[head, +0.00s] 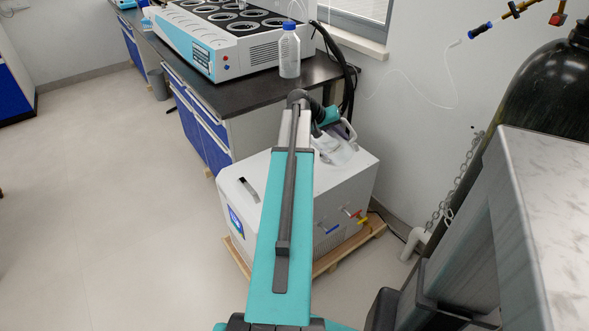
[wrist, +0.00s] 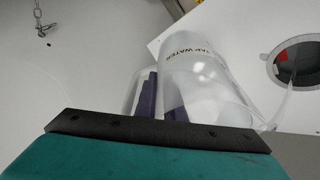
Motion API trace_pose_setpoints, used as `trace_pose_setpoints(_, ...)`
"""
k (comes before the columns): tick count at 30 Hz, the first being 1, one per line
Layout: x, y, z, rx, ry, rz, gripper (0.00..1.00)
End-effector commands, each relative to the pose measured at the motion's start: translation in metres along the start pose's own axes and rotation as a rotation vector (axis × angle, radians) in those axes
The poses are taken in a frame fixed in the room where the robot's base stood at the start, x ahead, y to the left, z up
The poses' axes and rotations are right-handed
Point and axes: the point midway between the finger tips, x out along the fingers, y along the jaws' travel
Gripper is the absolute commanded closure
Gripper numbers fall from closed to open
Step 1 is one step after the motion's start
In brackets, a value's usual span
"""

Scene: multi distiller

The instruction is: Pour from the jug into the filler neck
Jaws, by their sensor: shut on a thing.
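The clear jug (wrist: 205,75), lettered "TAP WATER", fills the middle of the wrist view. My gripper (wrist: 160,102) is shut on the jug; its dark purple fingers show at the jug's handle side. In the head view the jug (head: 338,150) is tilted over the top of the white floor unit, just beyond my arm. The filler neck (wrist: 299,62) is a round dark opening with a pale rim, right of the jug in the wrist view. A pale streak lies between them; I cannot tell whether it is water. The neck is hidden in the head view.
The white unit (head: 255,180) stands on a wooden pallet beside a dark-topped bench (head: 240,88). A blue-capped bottle (head: 289,55) and a distiller (head: 215,40) stand on the bench. A dark gas cylinder (head: 545,95) is at right. The floor at left is clear.

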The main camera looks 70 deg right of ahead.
Motion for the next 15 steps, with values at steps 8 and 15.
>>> trace_pose_setpoints(8, -0.0012, -0.0002, -0.001, -0.004, 0.008, 0.018, 1.0)
trace_pose_setpoints(15, -0.0008, -0.0015, -0.0005, -0.009, 0.01, 0.031, 1.0)
